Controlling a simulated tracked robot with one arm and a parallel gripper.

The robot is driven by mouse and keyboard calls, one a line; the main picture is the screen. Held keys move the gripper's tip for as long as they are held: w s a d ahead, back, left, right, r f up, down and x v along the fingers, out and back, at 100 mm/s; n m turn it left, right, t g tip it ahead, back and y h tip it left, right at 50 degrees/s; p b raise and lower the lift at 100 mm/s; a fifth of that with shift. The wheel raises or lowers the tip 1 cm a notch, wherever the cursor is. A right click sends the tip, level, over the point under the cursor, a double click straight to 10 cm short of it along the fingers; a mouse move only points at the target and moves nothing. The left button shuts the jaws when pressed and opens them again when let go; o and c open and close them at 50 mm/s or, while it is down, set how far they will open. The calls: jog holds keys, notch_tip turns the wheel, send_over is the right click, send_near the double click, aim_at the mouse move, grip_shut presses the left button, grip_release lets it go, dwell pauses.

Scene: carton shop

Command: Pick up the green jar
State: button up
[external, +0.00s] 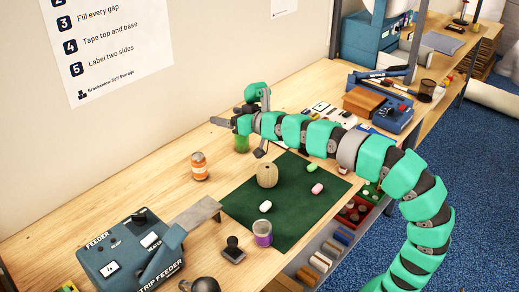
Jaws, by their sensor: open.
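The green jar (242,145) stands on the wooden workbench just beyond the back left edge of the dark green mat. Its upper part is hidden behind my gripper and arm. My gripper (233,128) is open, with its dark fingers spread close to the jar in the picture. I cannot tell whether they touch the jar or sit around it.
An orange jar (199,167) stands left of the green mat (296,218). A strip feeder (130,250) fills the front left.

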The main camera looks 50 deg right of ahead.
jog(key=w+f+m+h+p, duration=0.1)
jog(key=w+f+p, duration=0.25)
jog(key=w, duration=0.25)
jog(key=m+g+h+p, duration=0.5)
jog(key=h+p, duration=0.3)
jog(key=p, duration=0.4)
send_near(242, 140)
jog(key=b+x, duration=0.1)
jog(key=x, duration=0.7)
jog(key=shift+f, duration=0.15)
jog(key=shift+b+x, duration=0.4)
jog(key=shift+x, duration=2.3)
jog(key=shift+s+d, duration=0.1)
jog(key=shift+d, duration=0.1)
jog(key=c, duration=1.2)
